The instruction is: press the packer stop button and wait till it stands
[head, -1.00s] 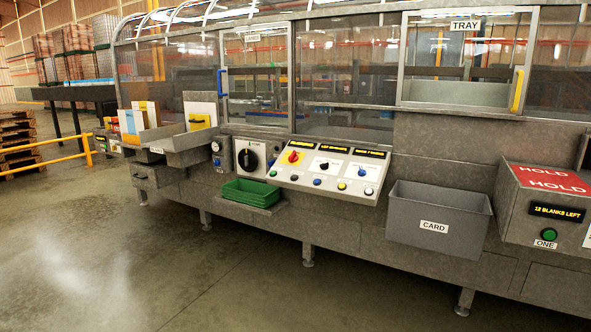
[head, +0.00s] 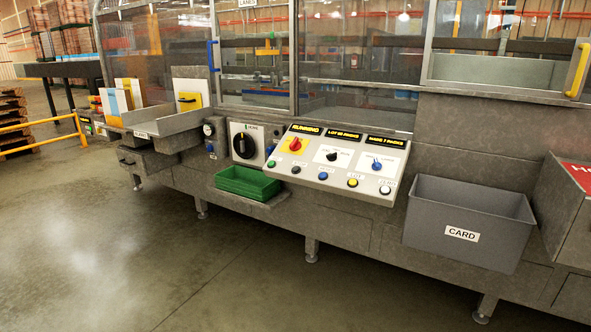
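The packer's sloped control panel (head: 340,165) is near the middle of the head view. Its left display (head: 306,130) reads RUNNING, and the right display (head: 388,142) seems to read MADE 7 PACKS. A red knob (head: 295,144) sits on a yellow plate. Along the lower edge are a green button (head: 272,163), a dark button (head: 296,169), a blue button (head: 323,176), a yellow button (head: 352,182) and a white button (head: 385,190). Most of their labels are too small to read, so I cannot tell which is stop. Neither gripper is in view.
A green tray (head: 247,182) rests on a shelf below the panel's left end. A grey CARD bin (head: 464,246) stands out at the right. A large black dial (head: 243,145) is left of the panel. The floor (head: 130,270) in front is clear.

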